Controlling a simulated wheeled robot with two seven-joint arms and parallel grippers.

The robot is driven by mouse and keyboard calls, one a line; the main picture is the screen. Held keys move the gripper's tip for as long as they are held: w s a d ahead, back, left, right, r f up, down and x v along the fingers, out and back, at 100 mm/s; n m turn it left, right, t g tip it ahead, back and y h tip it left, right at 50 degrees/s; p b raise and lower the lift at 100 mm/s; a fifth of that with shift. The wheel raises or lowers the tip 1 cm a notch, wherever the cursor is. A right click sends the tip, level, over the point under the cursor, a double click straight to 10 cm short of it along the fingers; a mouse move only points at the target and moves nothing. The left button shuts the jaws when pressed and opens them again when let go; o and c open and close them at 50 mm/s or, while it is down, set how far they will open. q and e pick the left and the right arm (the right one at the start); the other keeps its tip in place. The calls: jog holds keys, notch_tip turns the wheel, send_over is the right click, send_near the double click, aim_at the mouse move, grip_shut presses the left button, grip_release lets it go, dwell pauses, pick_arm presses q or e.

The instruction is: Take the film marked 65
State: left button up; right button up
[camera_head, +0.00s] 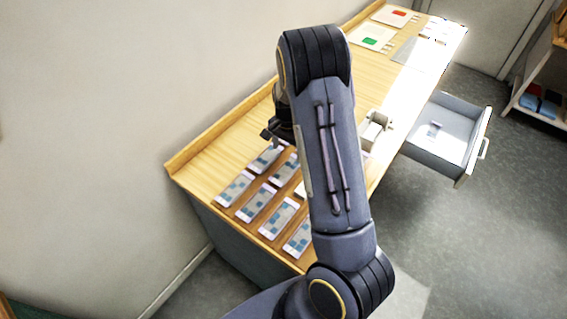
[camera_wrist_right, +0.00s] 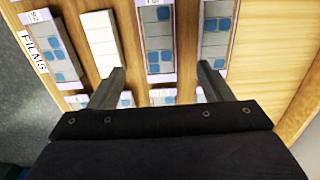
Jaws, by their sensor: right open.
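Several films, flat strips with blue and grey squares and pale label ends, lie in rows on the wooden table (camera_head: 235,140); one is the front-left film (camera_head: 233,188). In the head view their numbers are too small to read. In the right wrist view, a film (camera_wrist_right: 158,28) lies beyond and between my fingertips, and another film (camera_wrist_right: 217,28) is to its right. A film (camera_wrist_right: 52,45) at the left has a partly legible number label; I cannot tell for sure which film is 65. My right gripper (camera_wrist_right: 160,72) is open and empty above the films. My left gripper is out of view.
A plain whitish strip (camera_wrist_right: 102,42) lies among the films, near a "FILMS" label (camera_wrist_right: 33,52). An open drawer (camera_head: 443,140) juts from the table's right side. Cards with red and green patches (camera_head: 372,40) lie at the far end. My right arm hides the table's middle.

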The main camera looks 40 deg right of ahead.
aim_at(287, 169)
jog(key=f+b, duration=0.2)
jog(key=f, duration=0.1)
jog(key=f+b, duration=0.3)
jog(key=f, duration=0.1)
jog(key=shift+s+a+f, duration=0.15)
jog(key=shift+a+f, duration=0.05)
jog(key=shift+f, duration=0.05)
jog(key=shift+r, duration=0.1)
jog(key=shift+c, duration=0.3)
jog(key=c, duration=1)
